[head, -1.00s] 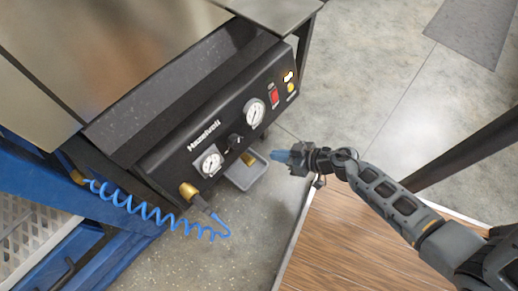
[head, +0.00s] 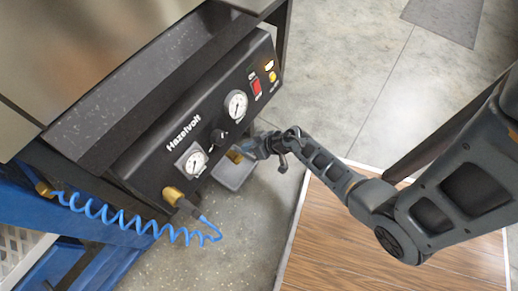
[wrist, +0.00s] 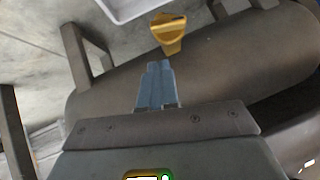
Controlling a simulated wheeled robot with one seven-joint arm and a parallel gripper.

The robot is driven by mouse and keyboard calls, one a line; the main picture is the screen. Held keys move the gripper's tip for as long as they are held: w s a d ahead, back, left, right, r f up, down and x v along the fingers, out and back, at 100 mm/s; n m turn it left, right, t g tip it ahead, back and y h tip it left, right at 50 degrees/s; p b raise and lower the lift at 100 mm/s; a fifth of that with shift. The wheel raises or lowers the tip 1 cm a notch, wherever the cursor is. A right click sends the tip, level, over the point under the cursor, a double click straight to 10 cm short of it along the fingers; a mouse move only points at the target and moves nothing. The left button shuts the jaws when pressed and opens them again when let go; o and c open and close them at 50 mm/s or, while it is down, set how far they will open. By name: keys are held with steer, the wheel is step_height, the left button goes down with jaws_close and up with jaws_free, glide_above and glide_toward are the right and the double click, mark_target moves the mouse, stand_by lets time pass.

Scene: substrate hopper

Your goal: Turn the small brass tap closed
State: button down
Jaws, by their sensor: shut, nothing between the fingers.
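The small brass tap (head: 234,156) sits under the lower edge of the black control panel, above a grey tray. In the wrist view the tap (wrist: 170,34) shows as a yellow handle with a dark slot on top, just beyond my fingertips. My gripper (head: 250,148) is just right of the tap in the head view. In the wrist view my gripper's blue fingers (wrist: 158,66) are together, empty, pointing at the tap with a small gap in the picture. Whether they touch it cannot be told from the head view.
The black panel (head: 150,160) carries two gauges, a knob, a red switch and lit buttons. The grey tray (head: 234,173) hangs below the tap. A blue coiled hose (head: 120,220) runs from a brass fitting (head: 172,195) at the left. A wooden platform (head: 330,240) lies below my arm.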

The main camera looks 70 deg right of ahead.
mark_target(241, 156)
steer(key=shift+a+f+b, duration=0.25)
steer(key=shift+f+b, duration=0.4)
steer(key=shift+f, duration=0.3)
steer(key=shift+a+f+b, duration=0.25)
steer(key=shift+f+b, duration=0.4)
steer(key=shift+f, duration=0.25)
steer(key=shift+p, duration=0.45)
